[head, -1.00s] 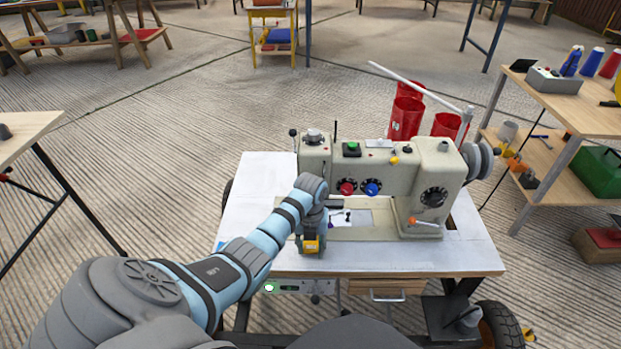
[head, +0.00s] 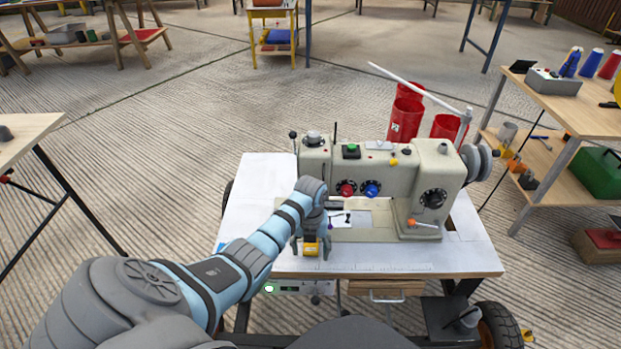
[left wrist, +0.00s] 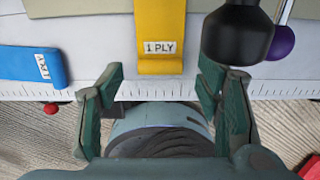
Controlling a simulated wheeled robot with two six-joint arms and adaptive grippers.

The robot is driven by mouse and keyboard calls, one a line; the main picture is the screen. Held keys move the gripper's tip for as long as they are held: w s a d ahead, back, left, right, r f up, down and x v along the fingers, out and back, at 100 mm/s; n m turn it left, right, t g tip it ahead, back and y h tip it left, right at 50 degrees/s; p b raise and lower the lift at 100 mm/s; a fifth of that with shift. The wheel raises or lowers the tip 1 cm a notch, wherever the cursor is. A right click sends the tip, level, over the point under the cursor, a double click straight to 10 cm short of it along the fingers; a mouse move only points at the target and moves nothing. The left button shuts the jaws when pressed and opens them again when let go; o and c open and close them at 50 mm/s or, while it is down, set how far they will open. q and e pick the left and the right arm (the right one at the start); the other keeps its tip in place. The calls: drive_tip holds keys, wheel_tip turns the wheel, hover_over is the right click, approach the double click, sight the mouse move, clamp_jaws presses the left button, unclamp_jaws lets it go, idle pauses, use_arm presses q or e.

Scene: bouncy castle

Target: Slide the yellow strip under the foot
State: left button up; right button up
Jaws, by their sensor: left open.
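In the head view my left gripper (head: 311,252) hangs at the table's front edge. The sewing machine (head: 400,172) stands behind it. My arm covers the machine's left end, and I cannot make out the foot. My right gripper is not in view.
A blue "1 PLY" strip (left wrist: 32,66) lies left of the yellow one. A black cylinder (left wrist: 238,33) and a purple ball (left wrist: 280,42) on a rod stand close to my right-hand finger. The white tabletop (head: 252,188) is clear left of the machine.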

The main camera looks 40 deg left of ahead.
use_arm(q)
wheel_tip(320, 180, up, 12)
idle(0.3)
idle(0.3)
